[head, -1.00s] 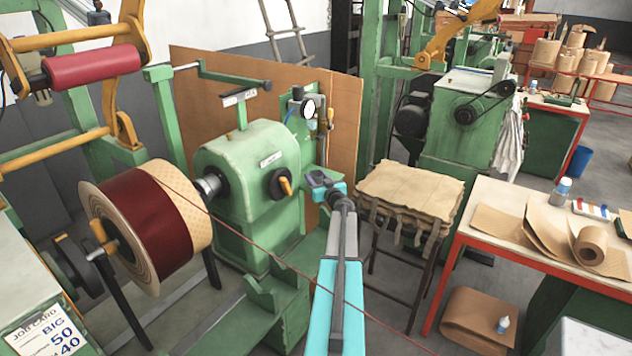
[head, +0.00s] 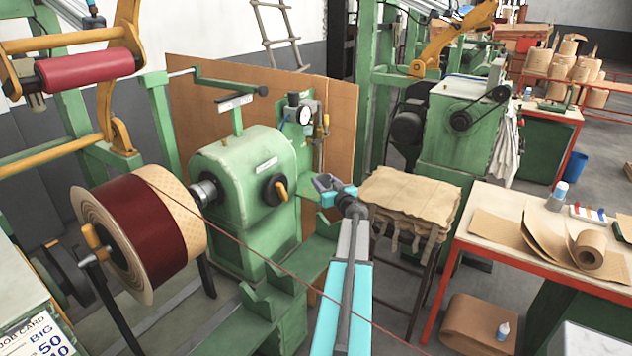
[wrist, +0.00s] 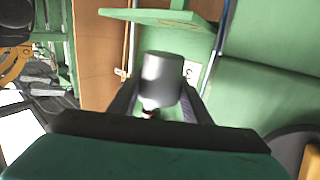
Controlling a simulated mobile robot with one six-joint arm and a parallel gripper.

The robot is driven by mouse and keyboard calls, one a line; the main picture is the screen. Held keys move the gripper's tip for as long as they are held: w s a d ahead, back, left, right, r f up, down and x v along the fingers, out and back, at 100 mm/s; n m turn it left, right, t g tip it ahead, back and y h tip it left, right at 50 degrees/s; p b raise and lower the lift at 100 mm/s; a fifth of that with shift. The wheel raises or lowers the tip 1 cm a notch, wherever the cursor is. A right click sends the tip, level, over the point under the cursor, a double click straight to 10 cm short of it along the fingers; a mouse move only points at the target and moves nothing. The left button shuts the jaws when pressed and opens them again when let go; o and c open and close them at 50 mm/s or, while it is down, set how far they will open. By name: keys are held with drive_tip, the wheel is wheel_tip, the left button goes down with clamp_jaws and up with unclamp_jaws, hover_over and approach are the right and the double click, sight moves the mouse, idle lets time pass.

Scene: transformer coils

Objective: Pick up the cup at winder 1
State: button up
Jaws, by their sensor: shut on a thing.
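The cup (wrist: 161,80) is a plain grey cylinder in the middle of the wrist view. It sits between the two dark fingers of my gripper (wrist: 158,100), which is shut on it. In the head view my gripper (head: 328,185) is at the end of my arm, just right of the green winder head (head: 240,175); the cup cannot be made out clearly there. In the wrist view a small green shelf (wrist: 160,17) lies beyond the cup, apart from it in the picture.
A big coil (head: 150,230) is mounted left of the winder. A stool with a stack of tan sheets (head: 410,200) stands just right of my gripper. A table (head: 490,245) with paper rolls is farther right.

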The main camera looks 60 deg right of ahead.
drive_tip(key=s+a+b, duration=0.1)
drive_tip(key=s+a, duration=0.2)
drive_tip(key=s, duration=0.5)
drive_tip(key=shift+s+r, duration=0.3)
drive_tip(key=shift+r, duration=0.15)
drive_tip(key=shift+s, duration=0.15)
